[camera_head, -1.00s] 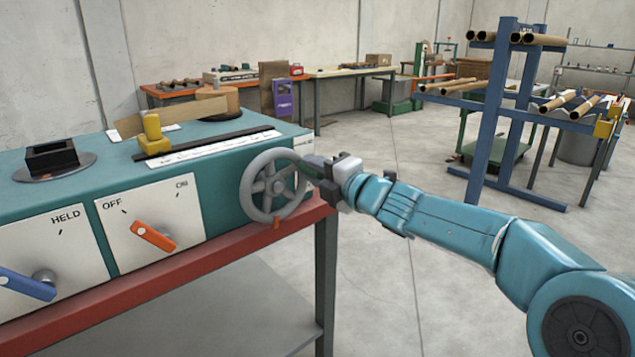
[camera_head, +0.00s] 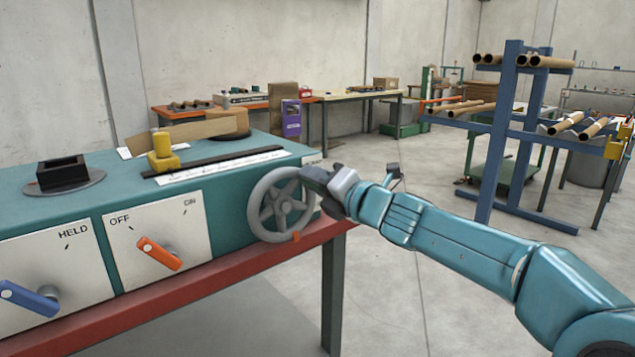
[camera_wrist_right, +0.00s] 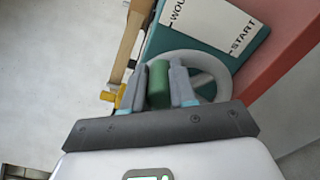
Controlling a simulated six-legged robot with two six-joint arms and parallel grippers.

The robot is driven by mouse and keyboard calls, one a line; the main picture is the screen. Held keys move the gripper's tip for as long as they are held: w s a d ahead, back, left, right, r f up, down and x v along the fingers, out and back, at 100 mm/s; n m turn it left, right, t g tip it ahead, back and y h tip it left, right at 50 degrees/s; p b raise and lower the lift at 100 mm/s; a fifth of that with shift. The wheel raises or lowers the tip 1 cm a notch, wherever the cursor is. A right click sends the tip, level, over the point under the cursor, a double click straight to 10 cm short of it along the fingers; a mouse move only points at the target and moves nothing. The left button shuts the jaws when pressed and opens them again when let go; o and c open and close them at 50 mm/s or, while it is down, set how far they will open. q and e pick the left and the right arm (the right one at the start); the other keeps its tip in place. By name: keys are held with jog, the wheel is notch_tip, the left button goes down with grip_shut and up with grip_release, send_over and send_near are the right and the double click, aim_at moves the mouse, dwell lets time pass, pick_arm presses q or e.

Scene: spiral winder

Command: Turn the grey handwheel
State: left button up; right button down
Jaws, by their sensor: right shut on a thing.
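The grey handwheel (camera_head: 253,218) is on the right end of the teal machine's front, with spokes and an orange mark (camera_head: 296,236) low on its rim. My right gripper (camera_head: 316,182) is at the wheel's upper right rim. In the right wrist view, its two fingers are shut on the wheel's green handle (camera_wrist_right: 158,86), one on each side. The wheel's pale rim (camera_wrist_right: 213,65) shows behind the fingers there. In the head view the gripper hides the handle. My left gripper is in neither view.
The teal machine's front also carries an orange OFF/ON lever (camera_head: 160,254) and a blue lever (camera_head: 28,298). A red beam (camera_head: 215,278) runs below the wheel. A blue rack (camera_head: 497,140) with cardboard tubes stands at the right. Open floor lies between.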

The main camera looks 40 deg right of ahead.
jog(key=c, duration=0.9)
grip_release()
jog(key=s+d+p, duration=0.1)
jog(key=s+p, duration=0.1)
jog(key=s, duration=1.4)
jog(key=shift+s, duration=0.15)
jog(key=shift+d, duration=0.15)
